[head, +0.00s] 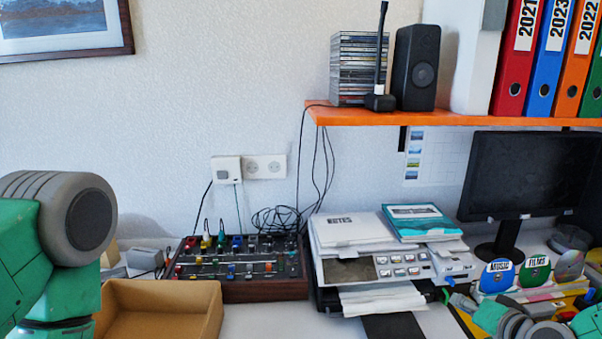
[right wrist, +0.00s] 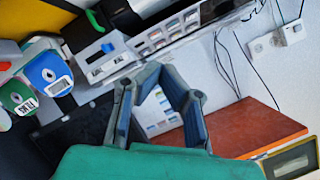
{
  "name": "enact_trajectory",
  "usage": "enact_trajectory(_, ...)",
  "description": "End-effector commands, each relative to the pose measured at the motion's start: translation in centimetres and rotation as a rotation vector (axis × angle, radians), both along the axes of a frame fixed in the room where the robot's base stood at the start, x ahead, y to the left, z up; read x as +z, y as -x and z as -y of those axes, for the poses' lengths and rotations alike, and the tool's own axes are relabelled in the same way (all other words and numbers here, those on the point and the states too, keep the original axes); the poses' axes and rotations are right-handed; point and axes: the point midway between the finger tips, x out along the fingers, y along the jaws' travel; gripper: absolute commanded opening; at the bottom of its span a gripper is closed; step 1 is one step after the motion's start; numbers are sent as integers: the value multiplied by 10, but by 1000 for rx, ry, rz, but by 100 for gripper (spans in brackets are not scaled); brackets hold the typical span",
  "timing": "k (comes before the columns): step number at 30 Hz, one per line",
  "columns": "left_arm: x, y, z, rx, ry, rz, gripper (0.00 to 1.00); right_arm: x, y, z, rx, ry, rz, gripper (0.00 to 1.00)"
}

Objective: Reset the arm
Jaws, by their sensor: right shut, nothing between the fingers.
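My right gripper (head: 525,325) shows at the bottom right of the head view, partly cut off by the frame edge, just in front of the disc holders. In the right wrist view its two grey-blue fingers (right wrist: 157,72) come together at the tips, with nothing held between them. My left arm comes in at the left edge of the head view; its gripper is out of sight. A blue MUSIC disc (head: 497,275) and a green FILMS disc (head: 534,271) stand upright close to the right gripper. They also appear tilted in the right wrist view as a blue disc (right wrist: 48,72) and a green disc (right wrist: 16,98).
An orange shelf (head: 450,118) carries a CD stack (head: 352,68), a speaker (head: 416,68) and binders. A monitor (head: 530,175), a printer (head: 385,268), a mixer (head: 240,290) and an open cardboard box (head: 207,315) stand on the desk. Cables hang from the shelf.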

Motion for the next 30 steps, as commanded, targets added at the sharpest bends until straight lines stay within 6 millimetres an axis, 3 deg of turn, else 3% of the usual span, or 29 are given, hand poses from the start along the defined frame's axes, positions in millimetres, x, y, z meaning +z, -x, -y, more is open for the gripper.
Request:
enact_trajectory(7,-3,1,0,0,0,-1,40,-50,45,-44,103,49,-158,0)
enact_trajectory(11,-5,1,0,0,0,-1,40,-87,84,-70,176,98,-286,0)
enact_trajectory(14,-8,1,0,0,0,-2,40,-124,133,-89,252,164,-425,0)
enact_trajectory(16,-11,1,0,0,0,-2,40,-151,180,-96,312,229,-547,0)
enact_trajectory(21,-15,1,0,0,0,-1,40,-191,284,-85,416,412,-808,0)
enact_trajectory(24,-17,1,0,0,0,-1,40,-198,323,-70,449,500,-907,0)
enact_trajectory(27,-18,1,0,0,0,-1,40,-199,345,-59,465,559,-967,0)
enact_trajectory(30,-18,1,0,0,0,-1,40,-199,355,-53,471,588,-994,0)
